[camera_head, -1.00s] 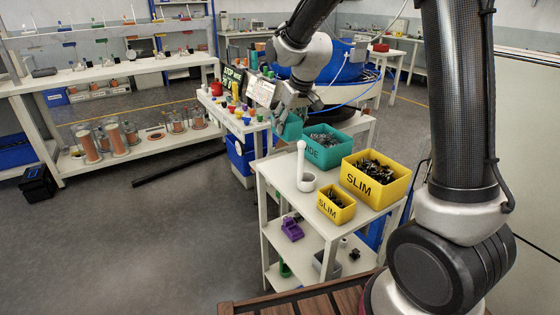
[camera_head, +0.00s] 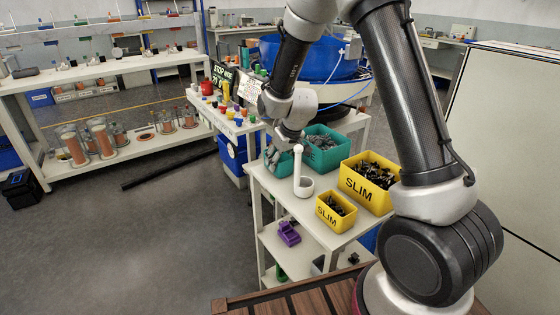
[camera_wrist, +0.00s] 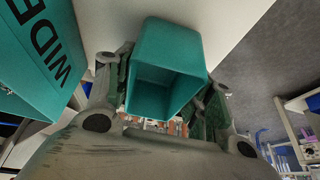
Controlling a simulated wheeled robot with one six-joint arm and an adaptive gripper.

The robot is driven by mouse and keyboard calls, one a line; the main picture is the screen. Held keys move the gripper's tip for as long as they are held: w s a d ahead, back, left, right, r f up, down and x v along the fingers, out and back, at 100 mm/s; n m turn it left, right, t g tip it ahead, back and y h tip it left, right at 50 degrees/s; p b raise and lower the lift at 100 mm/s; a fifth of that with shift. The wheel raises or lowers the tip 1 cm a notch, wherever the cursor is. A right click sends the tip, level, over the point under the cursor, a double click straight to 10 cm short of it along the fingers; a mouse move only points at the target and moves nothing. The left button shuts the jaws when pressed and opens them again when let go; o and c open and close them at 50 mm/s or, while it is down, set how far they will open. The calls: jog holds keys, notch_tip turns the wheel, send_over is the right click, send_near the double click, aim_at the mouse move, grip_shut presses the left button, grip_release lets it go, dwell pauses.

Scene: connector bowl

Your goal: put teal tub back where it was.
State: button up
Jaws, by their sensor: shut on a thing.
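The small teal tub (camera_head: 268,184) is at the back left corner of the white cart top, partly hidden by my gripper (camera_head: 277,158). In the wrist view the tub (camera_wrist: 168,52) sits between the two fingers of my gripper (camera_wrist: 163,100), which is shut on it; its visible inside looks empty. I cannot tell whether its base touches the cart top. A bigger teal tub (camera_head: 324,158) with dark parts in it stands just right of it; its WIDE lettering shows in the wrist view (camera_wrist: 38,55).
A large yellow SLIM tub (camera_head: 368,192) and a small one (camera_head: 325,213) are to the right. A side table (camera_head: 238,127) with colored items is behind left.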

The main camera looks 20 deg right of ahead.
jog(key=shift+f, duration=0.2)
jog(key=shift+f, duration=0.1)
jog(key=o, duration=1.1)
jog(key=shift+c, duration=0.2)
